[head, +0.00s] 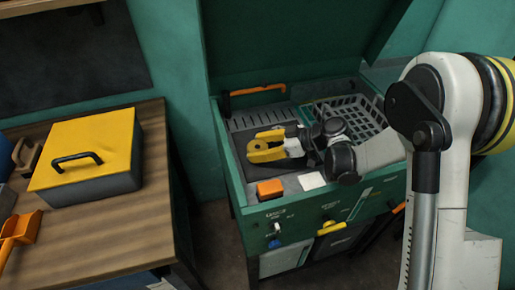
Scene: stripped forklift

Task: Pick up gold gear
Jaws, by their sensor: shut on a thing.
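My gripper (272,147) reaches in from the right over the open green machine (236,178) and points left. It is shut on a gold-yellow piece (264,155), which I take as the gold gear. The piece sits at the fingertips, above the grey tray area inside the machine. It is small in the view, and I cannot clearly make out gear teeth or where it ends and the fingers begin. I cannot tell whether it touches the surface below.
A grey basket (352,112) stands behind my gripper. An orange block (270,188) and a white piece (311,180) lie at the machine's front edge. The raised green lid (290,40) bounds the back. A yellow-lidded toolbox (85,150) sits on the wooden table (90,230) at left.

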